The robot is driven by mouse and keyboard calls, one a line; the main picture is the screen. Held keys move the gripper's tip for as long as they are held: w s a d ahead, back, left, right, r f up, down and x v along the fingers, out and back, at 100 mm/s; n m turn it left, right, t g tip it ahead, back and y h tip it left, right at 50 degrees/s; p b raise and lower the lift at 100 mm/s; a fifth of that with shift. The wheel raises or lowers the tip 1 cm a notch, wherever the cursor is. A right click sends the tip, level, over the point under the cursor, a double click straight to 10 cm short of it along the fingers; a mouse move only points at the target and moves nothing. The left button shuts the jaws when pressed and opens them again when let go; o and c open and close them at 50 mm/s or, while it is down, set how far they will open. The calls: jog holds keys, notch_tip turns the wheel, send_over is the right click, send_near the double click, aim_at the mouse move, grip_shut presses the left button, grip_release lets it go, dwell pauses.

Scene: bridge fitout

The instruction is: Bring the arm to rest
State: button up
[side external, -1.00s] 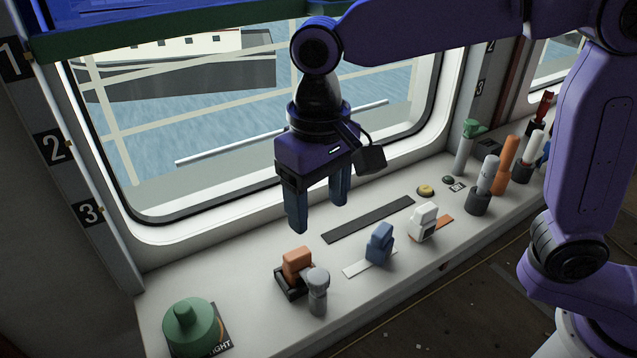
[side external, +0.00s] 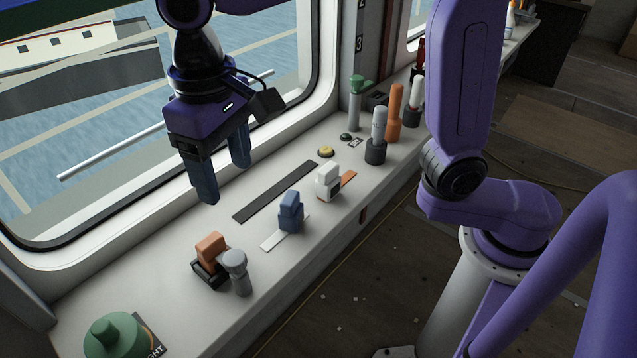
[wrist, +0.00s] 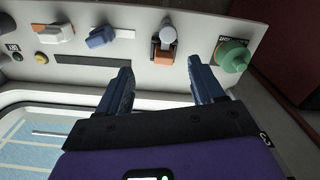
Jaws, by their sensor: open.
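My gripper (side external: 222,180) is open and empty. It hangs above the white sill shelf (side external: 180,288), close to the window, with its fingers pointing down and clear of everything. In the wrist view its two blue fingers (wrist: 165,90) stand wide apart with nothing between them. Below the fingers, toward the shelf's front, an orange block (side external: 210,248) sits in a black holder beside a grey knob-topped piece (side external: 236,268). A blue block (side external: 291,212) and a white block (side external: 327,182) stand farther right on the shelf.
A green domed object (side external: 114,335) sits at the shelf's near left end. A dark strip (side external: 275,191) and a yellow button (side external: 326,152) lie mid-shelf. Several upright handles, one orange (side external: 395,112), crowd the far end. The window (side external: 100,120) runs behind.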

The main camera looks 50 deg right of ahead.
jog(key=s+d+f+n, duration=0.4)
jog(key=s+d, duration=0.4)
jog(key=d, duration=0.4)
jog(key=s+d+f+n, duration=0.5)
jog(key=s+d, duration=0.3)
jog(key=d, duration=0.5)
jog(key=shift+s, duration=0.4)
